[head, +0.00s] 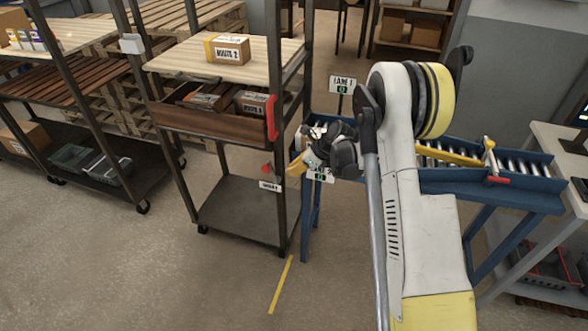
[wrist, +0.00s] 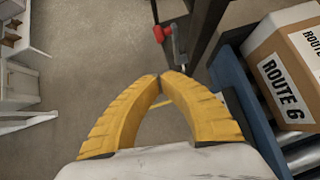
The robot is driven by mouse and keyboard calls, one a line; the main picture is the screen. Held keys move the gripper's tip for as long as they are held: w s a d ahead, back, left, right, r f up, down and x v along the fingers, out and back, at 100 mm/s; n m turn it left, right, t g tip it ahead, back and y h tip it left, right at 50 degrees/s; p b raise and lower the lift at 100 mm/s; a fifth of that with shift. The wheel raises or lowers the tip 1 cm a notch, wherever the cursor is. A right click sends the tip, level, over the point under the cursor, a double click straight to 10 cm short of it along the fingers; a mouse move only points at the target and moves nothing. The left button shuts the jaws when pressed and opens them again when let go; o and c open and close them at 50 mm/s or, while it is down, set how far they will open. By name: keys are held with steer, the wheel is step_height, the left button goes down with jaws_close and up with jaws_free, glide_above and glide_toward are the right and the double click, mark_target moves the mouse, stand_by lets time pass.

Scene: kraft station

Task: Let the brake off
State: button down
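The cart (head: 240,210) has dark posts, a wood top and a drawer. A small red-knobbed lever (head: 267,170) sits low on its right front post, above a small white label (head: 270,186); it looks like the brake. In the wrist view a red knob on a grey metal lever (wrist: 163,33) shows beyond the fingertips, apart from them. My gripper (head: 295,168) is just right of the post. In the wrist view its yellow fingers (wrist: 162,77) meet at the tips, with nothing seen between them. I cannot tell the brake's setting.
A red handle (head: 271,118) is on the cart's drawer side. A blue roller conveyor (head: 510,190) stands right, with a ROUTE 6 box (wrist: 275,75) close by my gripper. Another rack (head: 100,170) stands left. The floor in front is clear.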

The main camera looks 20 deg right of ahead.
mark_target(268, 171)
steer(key=w+a+f+b, duration=0.2)
steer(key=w+a+f, duration=0.2)
steer(key=w+a, duration=0.1)
steer(key=shift+w+a+f+b, duration=0.1)
steer(key=shift+a+f+b, duration=0.05)
steer(key=shift+f+b, duration=0.25)
steer(key=shift+a, duration=0.1)
steer(key=shift+w+a+b, duration=0.35)
steer(key=shift+w+a, duration=0.45)
steer(key=shift+a, duration=0.2)
steer(key=shift+d, duration=0.1)
